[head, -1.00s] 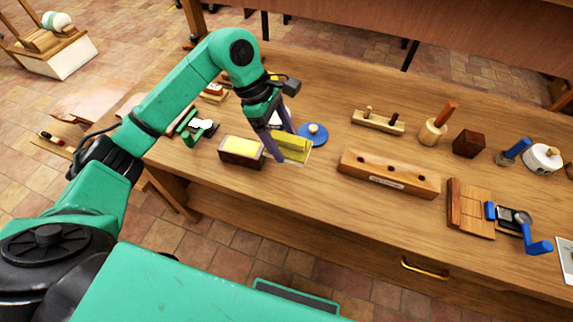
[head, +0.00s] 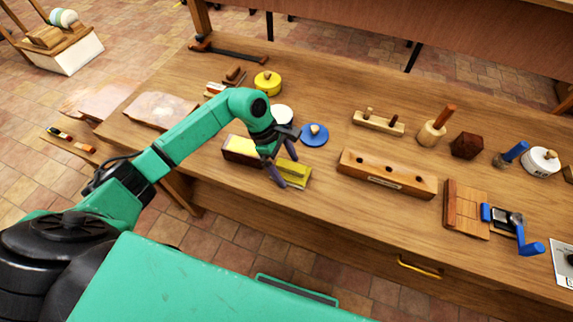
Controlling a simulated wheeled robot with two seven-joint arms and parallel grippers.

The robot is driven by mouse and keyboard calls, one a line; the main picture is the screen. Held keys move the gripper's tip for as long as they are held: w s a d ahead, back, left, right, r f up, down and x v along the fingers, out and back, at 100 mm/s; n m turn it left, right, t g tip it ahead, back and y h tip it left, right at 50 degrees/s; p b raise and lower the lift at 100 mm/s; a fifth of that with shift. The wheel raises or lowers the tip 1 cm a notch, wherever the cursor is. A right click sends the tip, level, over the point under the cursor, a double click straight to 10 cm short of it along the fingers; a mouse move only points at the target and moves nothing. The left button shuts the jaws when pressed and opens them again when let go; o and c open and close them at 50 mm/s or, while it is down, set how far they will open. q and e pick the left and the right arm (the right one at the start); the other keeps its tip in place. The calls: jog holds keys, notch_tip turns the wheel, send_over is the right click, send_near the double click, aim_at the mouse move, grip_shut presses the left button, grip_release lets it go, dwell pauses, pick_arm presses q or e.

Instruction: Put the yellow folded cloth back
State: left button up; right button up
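The yellow folded cloth (head: 296,172) is in the head view, near the front edge of the wooden table, right of a dark wooden box with a pale yellow top (head: 240,150). My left gripper (head: 288,174) reaches down over it, one finger on its near left side and the other at its back. The fingers stand apart with the cloth between them, and it has shifted along with them, so the gripper looks shut on it. Whether the cloth touches the table is hard to tell. My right gripper is not in view.
A blue round lid (head: 314,134) and a white round thing (head: 282,115) stand just behind. A long wooden block with holes (head: 387,174) lies to the right. A yellow round lid (head: 267,83) is farther back. The table between the blue lid and the back edge is clear.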

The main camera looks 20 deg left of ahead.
pick_arm(q)
jog(key=shift+r, duration=0.1)
jog(key=shift+r, duration=0.2)
jog(key=b+v, duration=0.3)
jog(key=v, duration=0.9)
jog(key=shift+b, duration=0.4)
jog(key=shift+f, duration=0.1)
